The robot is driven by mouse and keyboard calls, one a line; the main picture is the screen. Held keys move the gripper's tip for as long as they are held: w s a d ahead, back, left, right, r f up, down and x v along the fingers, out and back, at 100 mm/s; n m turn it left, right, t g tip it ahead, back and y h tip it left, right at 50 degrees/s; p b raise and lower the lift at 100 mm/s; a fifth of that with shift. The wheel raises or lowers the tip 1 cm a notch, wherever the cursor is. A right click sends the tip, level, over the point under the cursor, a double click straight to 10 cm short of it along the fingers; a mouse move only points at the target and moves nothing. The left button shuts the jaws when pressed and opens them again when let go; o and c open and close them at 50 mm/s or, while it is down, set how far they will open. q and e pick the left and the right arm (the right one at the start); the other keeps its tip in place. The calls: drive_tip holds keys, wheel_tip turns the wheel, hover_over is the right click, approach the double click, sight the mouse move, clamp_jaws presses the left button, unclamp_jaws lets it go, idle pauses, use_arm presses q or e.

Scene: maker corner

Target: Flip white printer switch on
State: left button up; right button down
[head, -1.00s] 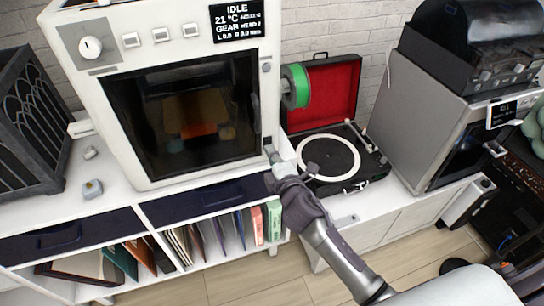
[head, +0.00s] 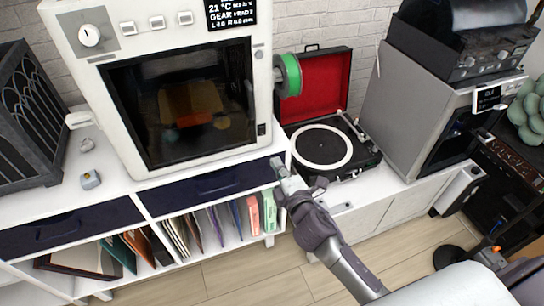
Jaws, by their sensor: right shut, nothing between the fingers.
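The white printer (head: 122,150) stands on the white cabinet at left centre, with a dark front window. A small black switch (head: 261,129) sits low on the right edge of its front; I cannot tell which way it is tipped. The printer's display (head: 232,14) is lit with white text and is cut off at the top. My right gripper (head: 279,170) is shut and empty. Its tips are below and to the right of the switch, apart from it, in front of the cabinet's top edge. My left gripper is not in view.
A record player (head: 322,148) with an open red-lined lid and a green spool (head: 291,75) are right of the printer. A grey printer (head: 413,110) stands farther right. A dark drawer (head: 215,184) and shelved folders (head: 215,225) are below.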

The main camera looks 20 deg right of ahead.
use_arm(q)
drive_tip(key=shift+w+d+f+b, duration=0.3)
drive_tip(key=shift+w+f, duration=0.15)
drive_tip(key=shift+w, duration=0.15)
use_arm(e)
drive_tip(key=shift+s+f, duration=0.15)
drive_tip(key=shift+s, duration=2.4)
